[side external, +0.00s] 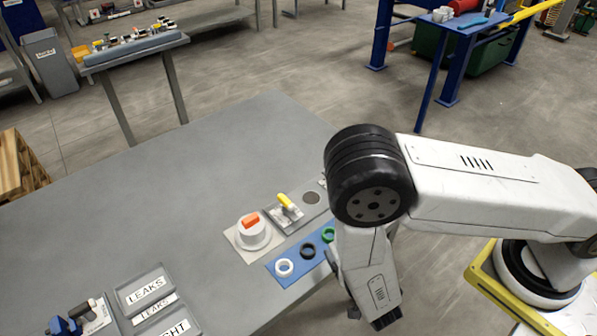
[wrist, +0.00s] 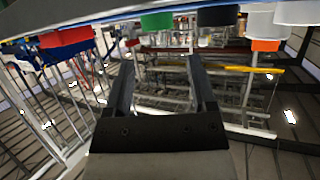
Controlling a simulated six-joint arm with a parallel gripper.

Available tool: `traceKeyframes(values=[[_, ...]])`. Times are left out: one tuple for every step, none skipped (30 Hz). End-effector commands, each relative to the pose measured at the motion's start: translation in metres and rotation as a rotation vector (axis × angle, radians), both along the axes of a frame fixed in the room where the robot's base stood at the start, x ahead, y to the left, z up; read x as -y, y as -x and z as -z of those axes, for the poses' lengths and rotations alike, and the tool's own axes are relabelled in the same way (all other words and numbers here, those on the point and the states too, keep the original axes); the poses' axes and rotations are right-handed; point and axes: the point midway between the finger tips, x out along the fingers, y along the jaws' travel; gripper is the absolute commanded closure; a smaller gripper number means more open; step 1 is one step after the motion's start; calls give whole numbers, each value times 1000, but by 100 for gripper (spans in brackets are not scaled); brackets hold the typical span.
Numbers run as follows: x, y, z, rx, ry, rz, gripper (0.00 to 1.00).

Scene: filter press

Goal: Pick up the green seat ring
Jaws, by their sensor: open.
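The green seat ring (side external: 328,234) lies on a blue mat (side external: 290,279) at the table's right side, just left of my forearm in the side view. A black ring (side external: 307,251) and a white ring (side external: 284,268) lie in line with it. In the wrist view, which looks upside down, the green ring (wrist: 157,21) is at the top, beyond the fingertips and apart from them. My gripper (wrist: 162,72) is open with nothing between its fingers. In the side view the fingers are not clearly visible near my lower arm.
Behind the rings stand a white round part with an orange block (side external: 251,222) and a grey plate with a yellow handle (side external: 287,203). Label trays (side external: 145,291) and a blue tool (side external: 66,325) are at front left. The table's (side external: 150,200) middle is clear.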

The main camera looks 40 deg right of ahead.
Motion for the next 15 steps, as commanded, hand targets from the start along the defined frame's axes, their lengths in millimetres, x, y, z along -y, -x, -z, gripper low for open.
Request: traceKeyframes(values=[[2,-3,1,0,0,3,28],[3,-4,2,0,0,3,28],[3,-7,3,0,0,3,28],[4,-8,4,0,0,3,28],[5,-10,5,0,0,3,28],[6,-12,6,0,0,3,28],[6,-14,6,0,1,3,28],[7,-15,7,0,1,3,28],[8,-16,8,0,1,2,28],[8,-17,8,0,1,2,28],[8,-18,8,-1,1,1,28],[8,-18,8,-1,1,1,28],[8,-18,9,-1,1,1,28],[8,-18,9,-1,1,1,28],[8,-18,9,-1,0,0,28]])
